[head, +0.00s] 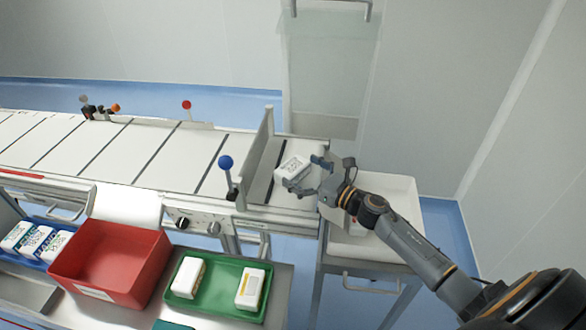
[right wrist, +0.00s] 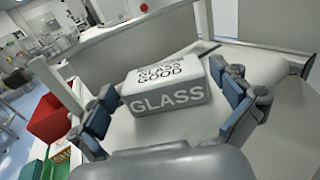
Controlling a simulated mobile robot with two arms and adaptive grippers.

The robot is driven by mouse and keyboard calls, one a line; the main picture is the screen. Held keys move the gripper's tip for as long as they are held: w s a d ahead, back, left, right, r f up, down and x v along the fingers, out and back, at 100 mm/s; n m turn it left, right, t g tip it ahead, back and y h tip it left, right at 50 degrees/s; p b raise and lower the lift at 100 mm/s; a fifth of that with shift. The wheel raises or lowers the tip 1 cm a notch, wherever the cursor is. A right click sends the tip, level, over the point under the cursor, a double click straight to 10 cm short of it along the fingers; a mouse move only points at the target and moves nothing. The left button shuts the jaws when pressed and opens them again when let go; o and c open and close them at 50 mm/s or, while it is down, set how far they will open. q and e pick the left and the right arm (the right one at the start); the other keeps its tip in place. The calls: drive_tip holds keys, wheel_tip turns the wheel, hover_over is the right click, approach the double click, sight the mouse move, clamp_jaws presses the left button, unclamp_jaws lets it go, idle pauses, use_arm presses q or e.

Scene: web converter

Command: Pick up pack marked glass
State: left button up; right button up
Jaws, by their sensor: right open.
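The pack marked glass (head: 292,169) is a white block lying at the right end of the conveyor in the head view. In the right wrist view the pack (right wrist: 166,88) shows "GLASS" on its near side and "GLASS GOOD" on its top. My right gripper (head: 309,174) is at the pack's right side, open. In the right wrist view its two blue-padded fingers (right wrist: 168,104) are spread, one to the left and one to the right of the pack. The right finger is close to the pack's edge; I cannot tell if it touches. My left gripper is not in view.
A low upright plate (head: 256,150) and a blue-knobbed lever (head: 226,163) stand left of the pack. A red bin (head: 108,262) and a green tray (head: 218,288) with two packs are in front.

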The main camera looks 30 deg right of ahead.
drive_tip(key=x, duration=0.2)
drive_tip(key=shift+w+a, duration=0.15)
drive_tip(key=shift+w, duration=0.2)
drive_tip(key=c, duration=0.9)
